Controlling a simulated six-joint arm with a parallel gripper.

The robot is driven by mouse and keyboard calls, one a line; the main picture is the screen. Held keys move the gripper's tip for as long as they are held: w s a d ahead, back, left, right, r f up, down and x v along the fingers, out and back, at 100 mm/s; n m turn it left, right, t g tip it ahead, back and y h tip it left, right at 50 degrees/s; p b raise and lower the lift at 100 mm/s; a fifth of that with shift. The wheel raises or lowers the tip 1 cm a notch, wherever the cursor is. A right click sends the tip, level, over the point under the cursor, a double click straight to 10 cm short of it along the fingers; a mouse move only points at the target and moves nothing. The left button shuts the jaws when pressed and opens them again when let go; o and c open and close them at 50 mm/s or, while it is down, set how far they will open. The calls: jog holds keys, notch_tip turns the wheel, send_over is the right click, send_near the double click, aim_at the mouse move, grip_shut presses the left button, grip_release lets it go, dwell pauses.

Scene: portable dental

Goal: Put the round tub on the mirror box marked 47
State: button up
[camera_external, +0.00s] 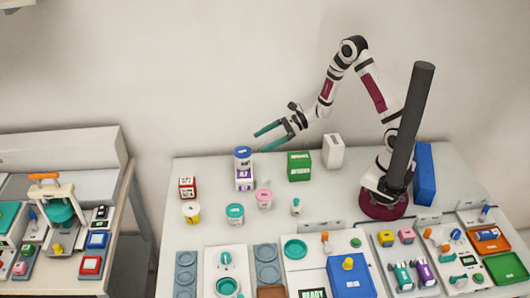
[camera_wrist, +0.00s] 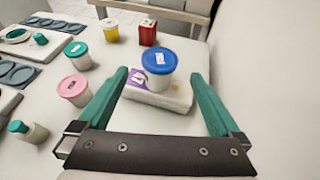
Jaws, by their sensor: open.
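A round white tub with a blue lid (camera_external: 243,153) stands upright on a white box with a purple label (camera_external: 244,181); the number on the label is too small to read surely. In the wrist view the blue-lidded tub (camera_wrist: 158,62) rests on the purple-labelled box (camera_wrist: 170,98). My gripper (camera_external: 260,141) is open and empty, in the air just right of and slightly above the tub. In the wrist view the fingers of my gripper (camera_wrist: 160,74) appear on either side of the tub and box, apart from both.
A red box (camera_external: 187,187), a yellow tub (camera_external: 192,214), a teal-lidded tub (camera_external: 235,215) and a pink-lidded tub (camera_external: 264,200) stand nearby. A green box (camera_external: 299,168) and white container (camera_external: 333,152) are to the right. Trays fill the table's front; its back left corner is clear.

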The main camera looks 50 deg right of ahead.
jog(key=v, duration=0.6)
jog(key=s+a+r+n+g, duration=0.3)
jog(key=s+r+n+g, duration=0.15)
jog(key=s, duration=0.25)
jog(key=s+a+r+n+g, duration=0.3)
jog(key=s+n, duration=0.3)
jog(key=s, duration=0.1)
jog(key=s+d+n+h, duration=0.8)
jog(key=s+d+h, duration=0.1)
jog(key=s, duration=0.3)
jog(key=shift+s+d+n, duration=0.3)
jog(key=shift+d+n, duration=0.05)
jog(key=shift+d, duration=0.45)
